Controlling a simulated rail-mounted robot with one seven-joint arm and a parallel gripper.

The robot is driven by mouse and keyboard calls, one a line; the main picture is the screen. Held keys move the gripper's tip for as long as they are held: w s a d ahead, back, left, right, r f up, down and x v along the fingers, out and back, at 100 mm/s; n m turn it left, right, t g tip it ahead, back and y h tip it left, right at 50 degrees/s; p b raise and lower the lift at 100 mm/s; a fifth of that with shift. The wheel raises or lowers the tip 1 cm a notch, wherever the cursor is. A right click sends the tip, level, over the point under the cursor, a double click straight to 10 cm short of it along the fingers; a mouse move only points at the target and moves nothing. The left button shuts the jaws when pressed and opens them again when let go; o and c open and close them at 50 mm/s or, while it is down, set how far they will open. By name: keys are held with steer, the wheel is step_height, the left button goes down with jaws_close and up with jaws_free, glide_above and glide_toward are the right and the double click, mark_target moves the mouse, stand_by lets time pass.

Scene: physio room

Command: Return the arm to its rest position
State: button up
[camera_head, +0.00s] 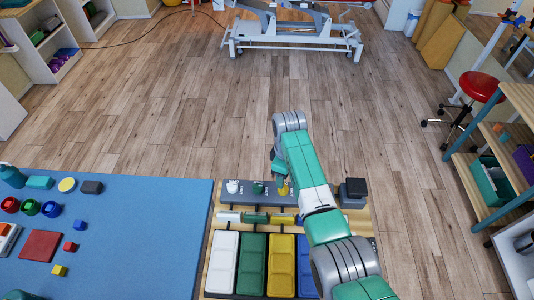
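My green, white and grey arm reaches from the bottom right up over the wooden board (212,262). Its bent grey wrist is at the far end of the reach. My gripper (280,168) hangs below the wrist, above the board's far row of small items. The wrist and arm partly hide it, so its fingers cannot be made out. A yellow piece (283,188) shows just below it; whether the two touch is unclear.
The board bears white (223,262), green (252,265), yellow (282,266) and blue trays, partly behind my arm. A black block (354,188) stands right of the arm. A blue mat (130,235) with several small objects lies left. Shelves (480,190) and a red stool (481,87) stand right.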

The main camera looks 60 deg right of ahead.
stand_by(0.3)
steer(key=w+a+r+t+h, duration=0.25)
steer(key=w+a+r, duration=0.25)
steer(key=w+r, duration=0.35)
steer(key=w+a+r+t+h, duration=0.2)
steer(key=w+a+r+t, duration=0.25)
steer(key=w+r, duration=0.4)
steer(key=w+a+r+t, duration=0.3)
steer(key=a+r, duration=0.4)
steer(key=w+a+r+t, duration=0.3)
steer(key=a+r, duration=0.5)
steer(key=s+a+r+t+y, duration=0.1)
steer(key=s+a+r+t, duration=0.2)
steer(key=a+r, duration=0.45)
steer(key=s+a+r+t+y, duration=0.1)
steer(key=s+a+r+t, duration=0.3)
steer(key=a+r, duration=0.35)
steer(key=s+a+r+m+t+y, duration=0.1)
steer(key=s+a+r+t, duration=0.25)
steer(key=s+r, duration=0.3)
steer(key=s+a+r+t+y, duration=0.2)
steer(key=s+a+r, duration=0.3)
steer(key=s, duration=0.3)
step_height(320, 180, up, 24)
steer(key=w+p, duration=0.1)
steer(key=p, duration=2.3)
steer(key=shift+d, duration=0.15)
